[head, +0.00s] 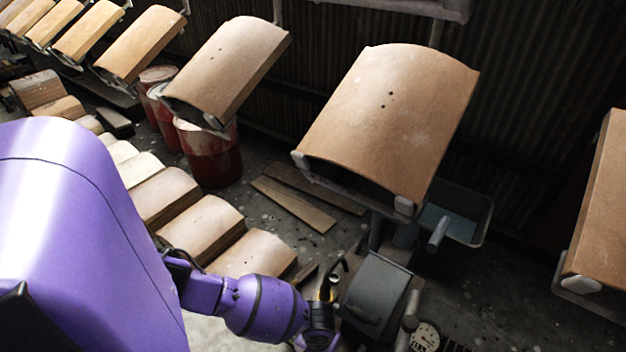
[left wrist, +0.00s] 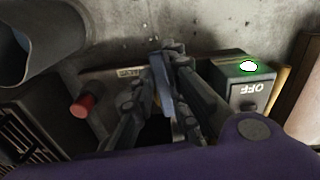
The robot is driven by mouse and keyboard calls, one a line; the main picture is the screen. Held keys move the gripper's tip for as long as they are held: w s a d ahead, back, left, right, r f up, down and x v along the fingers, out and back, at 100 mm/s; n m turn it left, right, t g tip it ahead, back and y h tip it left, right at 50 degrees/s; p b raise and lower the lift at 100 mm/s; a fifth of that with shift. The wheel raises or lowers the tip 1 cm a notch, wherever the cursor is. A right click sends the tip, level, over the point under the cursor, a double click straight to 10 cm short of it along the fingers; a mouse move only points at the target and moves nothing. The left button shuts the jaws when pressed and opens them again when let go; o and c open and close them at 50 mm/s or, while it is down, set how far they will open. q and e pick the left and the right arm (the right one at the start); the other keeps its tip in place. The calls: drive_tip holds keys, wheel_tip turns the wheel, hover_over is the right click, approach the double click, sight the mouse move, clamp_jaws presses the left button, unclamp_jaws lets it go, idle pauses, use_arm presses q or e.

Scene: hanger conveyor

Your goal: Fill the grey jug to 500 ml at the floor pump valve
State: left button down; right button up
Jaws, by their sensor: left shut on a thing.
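In the left wrist view my left gripper (left wrist: 165,75) is shut on a flat blue-grey, lever-like piece (left wrist: 163,97). It stands in front of a panel with a red knob (left wrist: 83,105) on the left. A grey box (left wrist: 243,85) with a lit green-white lamp and an OFF label, upside down here, is on the right. A wide grey round vessel or pipe (left wrist: 40,45) shows at the upper left; I cannot tell if it is the jug. In the head view my left gripper (head: 328,288) is beside a dark grey housing (head: 375,290). My right gripper is not in view.
Curved tan panels (head: 390,115) hang in a row overhead, close above the housing. A grey trough (head: 483,215) stands behind it and a round gauge (head: 425,336) in front. Red drums (head: 210,160), loose boards (head: 292,203) and stacked tiles (head: 205,222) lie to the left.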

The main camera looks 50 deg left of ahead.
use_arm(q)
drive_tip(key=shift+w+d+r+n+p, duration=0.35)
drive_tip(key=shift+n+p, duration=0.25)
drive_tip(key=shift+p, duration=0.65)
drive_tip(key=shift+w+d+f+n+p, duration=0.15)
drive_tip(key=shift+d+n+p, duration=0.15)
drive_tip(key=shift+n, duration=0.2)
drive_tip(key=shift+d+f+n+p, duration=0.15)
drive_tip(key=shift+n+p, duration=0.2)
drive_tip(key=shift+n, duration=0.15)
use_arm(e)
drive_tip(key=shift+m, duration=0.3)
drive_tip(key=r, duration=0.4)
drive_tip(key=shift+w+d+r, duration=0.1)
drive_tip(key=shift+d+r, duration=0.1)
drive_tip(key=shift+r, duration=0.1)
use_arm(q)
drive_tip(key=c, duration=1.7)
unclamp_jaws()
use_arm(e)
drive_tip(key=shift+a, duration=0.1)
use_arm(q)
wheel_tip(320, 180, up, 12)
